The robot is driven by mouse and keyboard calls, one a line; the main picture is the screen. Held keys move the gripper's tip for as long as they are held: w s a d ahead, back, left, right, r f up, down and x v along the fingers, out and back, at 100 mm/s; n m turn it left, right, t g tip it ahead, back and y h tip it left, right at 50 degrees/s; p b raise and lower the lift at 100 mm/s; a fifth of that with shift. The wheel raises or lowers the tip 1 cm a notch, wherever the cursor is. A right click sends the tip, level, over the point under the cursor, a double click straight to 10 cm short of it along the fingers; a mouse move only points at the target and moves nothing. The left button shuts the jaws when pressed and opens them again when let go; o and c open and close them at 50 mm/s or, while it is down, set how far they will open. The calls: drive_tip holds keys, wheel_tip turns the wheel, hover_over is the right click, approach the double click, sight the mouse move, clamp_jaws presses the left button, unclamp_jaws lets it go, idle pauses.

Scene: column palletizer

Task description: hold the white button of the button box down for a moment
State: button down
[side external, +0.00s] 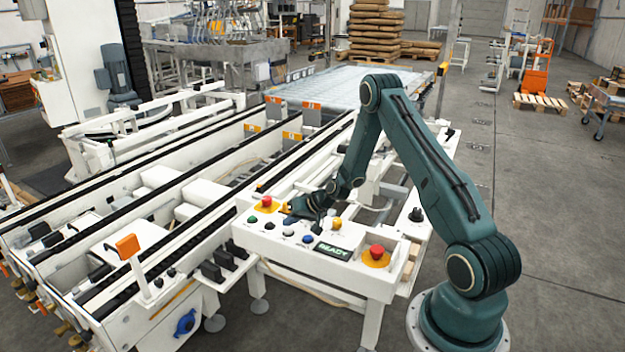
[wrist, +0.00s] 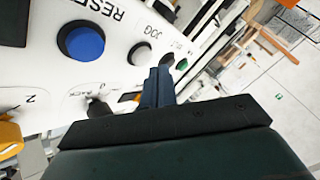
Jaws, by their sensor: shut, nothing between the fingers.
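The button box (side external: 268,243) is a white panel with a row of coloured buttons along its front. The white button (side external: 288,233) sits between a black and a blue button. In the wrist view the white button (wrist: 140,54) shows just beyond the fingertips, slightly left, beside the label JOG. My gripper (side external: 289,211) is shut and empty, low over the panel behind the button row. In the wrist view its blue-grey fingers (wrist: 158,78) point towards the gap between the white and black buttons. They look apart from the white button; their exact height is unclear.
A blue button (wrist: 82,42) marked RESET is on one side; black (wrist: 167,62) and green (wrist: 181,65) buttons are on the other. Red stop buttons (side external: 376,251) and (side external: 266,202), a READY display (side external: 333,251) and a black knob (wrist: 98,108) are also on the panel.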

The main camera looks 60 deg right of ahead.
sight(291, 231)
drive_tip(key=shift+f, duration=0.15)
idle(0.5)
drive_tip(key=shift+f, duration=0.3)
drive_tip(key=shift+f, duration=0.45)
idle(2.4)
drive_tip(key=shift+r, duration=0.1)
idle(0.9)
drive_tip(key=shift+r, duration=0.8)
drive_tip(key=shift+r, duration=2.5)
